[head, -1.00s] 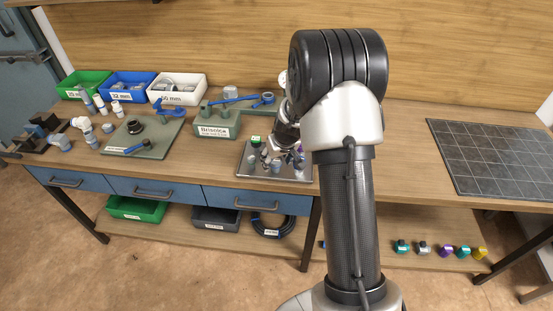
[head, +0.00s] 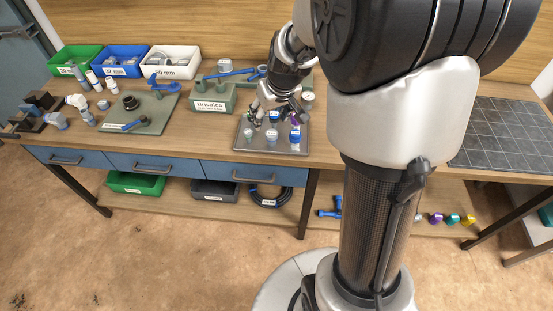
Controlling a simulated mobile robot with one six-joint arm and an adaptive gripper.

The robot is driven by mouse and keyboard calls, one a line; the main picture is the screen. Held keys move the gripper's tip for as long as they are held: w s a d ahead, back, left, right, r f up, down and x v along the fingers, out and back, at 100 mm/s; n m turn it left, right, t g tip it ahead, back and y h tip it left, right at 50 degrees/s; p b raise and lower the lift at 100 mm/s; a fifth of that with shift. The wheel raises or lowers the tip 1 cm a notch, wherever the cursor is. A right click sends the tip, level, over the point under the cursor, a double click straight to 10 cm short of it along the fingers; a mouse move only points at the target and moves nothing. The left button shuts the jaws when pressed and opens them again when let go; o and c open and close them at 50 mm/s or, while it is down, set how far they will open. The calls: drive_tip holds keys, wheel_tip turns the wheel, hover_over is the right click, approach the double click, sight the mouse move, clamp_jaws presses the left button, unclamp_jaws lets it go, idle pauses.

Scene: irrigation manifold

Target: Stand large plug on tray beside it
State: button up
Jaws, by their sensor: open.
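The metal tray (head: 258,150) lies near the front edge of the bench. Several small fittings stand on it, among them a grey one (head: 249,134), another grey one (head: 272,135) and a blue-and-white one (head: 295,134). I cannot tell which piece is the large plug. A pale round piece (head: 307,97) shows at the right behind my gripper. My gripper (head: 273,117) is open, pointing down over the back part of the tray. Its fingers partly hide what stands there, and I cannot tell whether they touch anything.
A green-grey block with a label (head: 213,97) stands left of the tray, a blue-handled tool behind it. A green mat (head: 155,117) holds a black ring. Green, blue and white bins (head: 170,62) line the back left. A dark grid mat (head: 500,135) lies at right.

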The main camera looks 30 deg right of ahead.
drive_tip(key=s+a+r, duration=0.8)
drive_tip(key=s+r, duration=0.1)
drive_tip(key=s, duration=0.2)
drive_tip(key=s+a+r, duration=0.1)
drive_tip(key=s+a, duration=0.1)
drive_tip(key=s, duration=0.5)
drive_tip(key=s+a+r, duration=0.1)
drive_tip(key=s+a, duration=0.1)
drive_tip(key=s, duration=0.6)
drive_tip(key=shift+n, duration=0.3)
